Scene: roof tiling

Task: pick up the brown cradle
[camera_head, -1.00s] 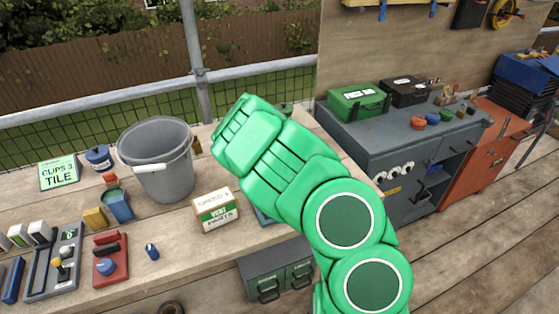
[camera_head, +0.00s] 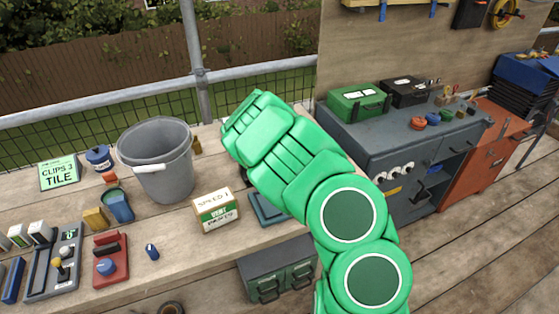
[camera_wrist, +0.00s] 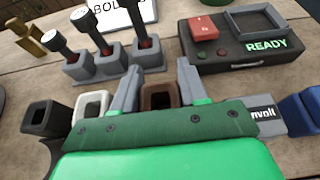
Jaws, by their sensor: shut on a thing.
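The brown cradle (camera_wrist: 158,97) is a small open-topped block in the lower middle of the wrist view. My gripper (camera_wrist: 157,84) is shut on it, with one grey finger on each side. The dark green palm plate hides the cradle's lower part. I cannot tell whether the cradle is clear of the bench. In the head view my green arm hides the gripper and the cradle.
A black cradle (camera_wrist: 45,118) and a white cradle (camera_wrist: 91,104) stand to the left. A blue block (camera_wrist: 301,108) is at the right. Upright levers in grey holders (camera_wrist: 112,65) and a READY box (camera_wrist: 245,35) stand beyond. A grey bucket (camera_head: 158,160) is on the bench.

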